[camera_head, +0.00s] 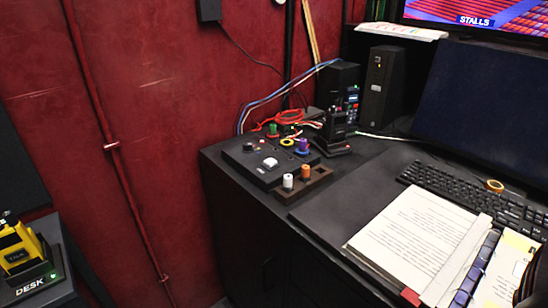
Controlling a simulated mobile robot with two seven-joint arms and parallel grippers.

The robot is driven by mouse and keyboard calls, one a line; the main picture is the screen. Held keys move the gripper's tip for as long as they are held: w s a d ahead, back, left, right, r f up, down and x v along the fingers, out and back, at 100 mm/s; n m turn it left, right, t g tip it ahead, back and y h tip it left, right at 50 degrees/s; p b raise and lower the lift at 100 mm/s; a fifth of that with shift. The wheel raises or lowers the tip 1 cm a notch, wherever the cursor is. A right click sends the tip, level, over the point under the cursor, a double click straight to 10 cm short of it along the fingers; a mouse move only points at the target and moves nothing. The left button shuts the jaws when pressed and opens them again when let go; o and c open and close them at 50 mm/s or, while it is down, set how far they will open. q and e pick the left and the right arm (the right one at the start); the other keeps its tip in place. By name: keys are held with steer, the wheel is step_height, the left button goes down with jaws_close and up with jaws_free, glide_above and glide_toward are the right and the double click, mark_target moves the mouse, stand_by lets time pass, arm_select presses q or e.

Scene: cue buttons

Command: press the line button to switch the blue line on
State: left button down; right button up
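A low black control box (245,157) sits on the left end of the black desk, by the red wall. A pale, raised button (270,162) is on its top, and a small light-coloured part with a red spot (249,146) is behind it to the left. Any label saying which control is the line button is too small to read. I see no lit blue lamp on the box. Neither of my grippers is in view, and nothing touches the box.
A brown tray (318,184) with white (288,181) and orange (305,172) cylinders adjoins the box. Behind are spools, a red cable coil (290,116) and a handset (336,122). An open binder (415,230) and keyboard (470,192) lie right. A yellow radio (18,250) stands lower left.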

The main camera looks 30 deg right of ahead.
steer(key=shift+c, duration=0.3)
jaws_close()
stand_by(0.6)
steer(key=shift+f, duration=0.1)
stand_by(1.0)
